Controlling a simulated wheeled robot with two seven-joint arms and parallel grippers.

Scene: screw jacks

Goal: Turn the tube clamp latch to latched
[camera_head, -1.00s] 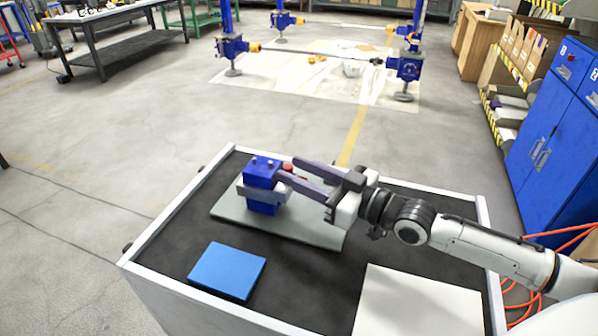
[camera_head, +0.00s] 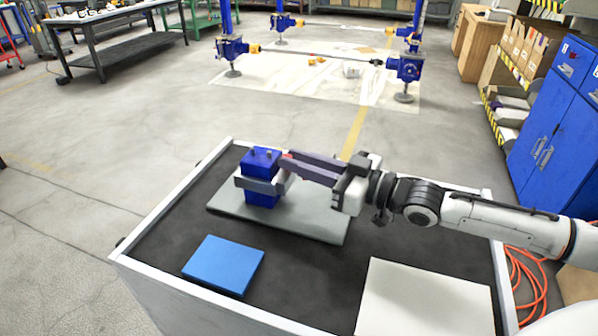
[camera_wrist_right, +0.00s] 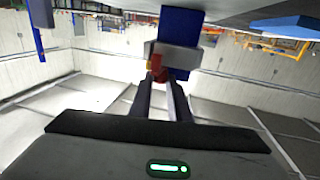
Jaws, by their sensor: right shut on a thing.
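The tube clamp is a blue block (camera_head: 262,196) with a grey band (camera_head: 256,184) around it, upright on a grey plate (camera_head: 300,219). A small red part (camera_head: 287,156), seemingly the latch, shows at its right side by my fingertips. My right gripper (camera_head: 287,164) reaches in from the right and is shut on this red part. In the right wrist view the red part (camera_wrist_right: 157,68) sits between the two fingertips, against the grey band (camera_wrist_right: 172,55); the fingers hide some of it. I cannot read the latch's exact angle. My left gripper is not in view.
The plate lies on a dark-topped cart with a white rim (camera_head: 180,196). A blue pad (camera_head: 223,265) lies at the front left and a pale panel (camera_head: 424,303) at the front right. Blue jacks (camera_head: 408,68) stand on the floor well beyond the cart.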

